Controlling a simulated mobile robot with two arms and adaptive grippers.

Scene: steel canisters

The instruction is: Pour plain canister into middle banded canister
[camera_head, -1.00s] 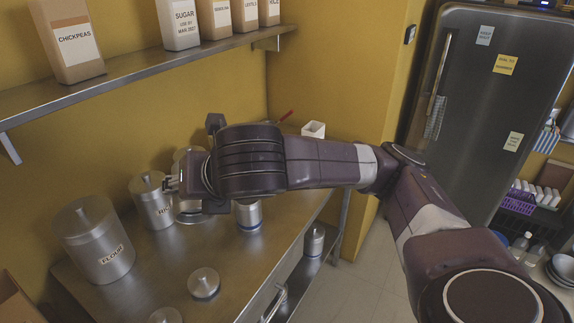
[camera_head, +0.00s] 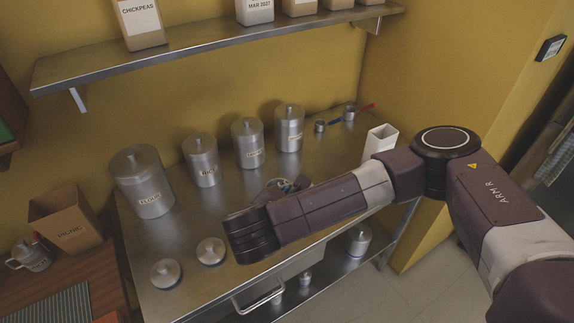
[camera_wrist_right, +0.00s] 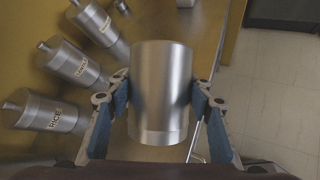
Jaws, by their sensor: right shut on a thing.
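My right gripper (camera_wrist_right: 163,100) is shut on a plain steel canister (camera_wrist_right: 160,85), which fills the middle of the right wrist view between the blue finger pads. In the head view, my right gripper (camera_head: 282,188) shows only partly beyond my wrist, above the steel table, and the held canister cannot be made out. No banded canister can be made out on the tabletop now; my arm covers part of it. A steel canister (camera_head: 358,241) stands on the lower shelf; I cannot tell whether it has a band. My left gripper is not in view.
Labelled lidded canisters, including flour (camera_head: 143,183) and rice (camera_head: 202,160), line the back of the steel table (camera_head: 185,230). Two lids (camera_head: 166,273) (camera_head: 211,251) lie near its front left. A white open container (camera_head: 380,140) stands at the right. A wall shelf (camera_head: 215,46) runs above.

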